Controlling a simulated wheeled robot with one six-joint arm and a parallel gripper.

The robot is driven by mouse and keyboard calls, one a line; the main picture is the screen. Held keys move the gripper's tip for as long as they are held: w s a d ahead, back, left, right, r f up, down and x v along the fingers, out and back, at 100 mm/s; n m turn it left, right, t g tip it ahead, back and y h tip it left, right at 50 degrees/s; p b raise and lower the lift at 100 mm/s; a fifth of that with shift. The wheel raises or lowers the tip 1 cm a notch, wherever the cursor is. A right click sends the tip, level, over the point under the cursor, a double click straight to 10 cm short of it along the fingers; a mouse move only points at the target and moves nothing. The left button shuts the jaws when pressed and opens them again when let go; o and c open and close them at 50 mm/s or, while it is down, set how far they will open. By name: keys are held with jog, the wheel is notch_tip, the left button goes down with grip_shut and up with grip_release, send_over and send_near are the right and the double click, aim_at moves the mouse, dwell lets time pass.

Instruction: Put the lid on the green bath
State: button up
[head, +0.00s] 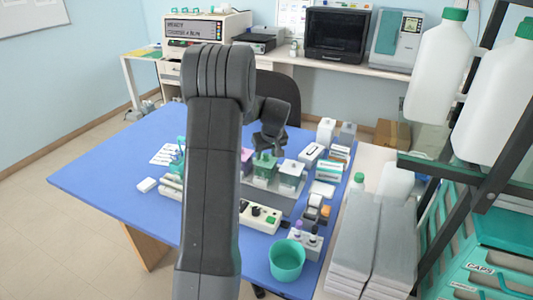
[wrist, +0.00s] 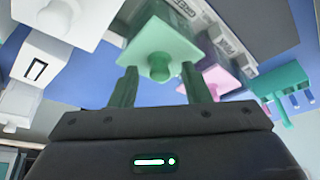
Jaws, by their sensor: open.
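The green bath (head: 264,172) stands in a row on the blue table, between a pink bath and a pale one. A square green lid (wrist: 152,42) with a round knob (wrist: 158,68) shows in the wrist view and appears to lie on top of the green bath. In the head view the lid is small and partly hidden by my gripper. My gripper (head: 269,150) is just above the green bath. In the wrist view my gripper (wrist: 160,82) is open, with one finger on each side of the knob and visible gaps between. The bath's lower part is hard to see.
The pink bath (head: 245,157) and the pale bath (head: 290,174) stand close on either side. A teal rack (wrist: 284,84) shows at the right of the wrist view. A teal cup (head: 287,260) stands at the table's front edge.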

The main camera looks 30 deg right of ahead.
jog(key=b+v, duration=0.2)
jog(key=v, duration=1.1)
jog(key=shift+r, duration=0.35)
jog(key=shift+o, duration=0.4)
jog(key=shift+s, duration=0.1)
dwell(0.9)
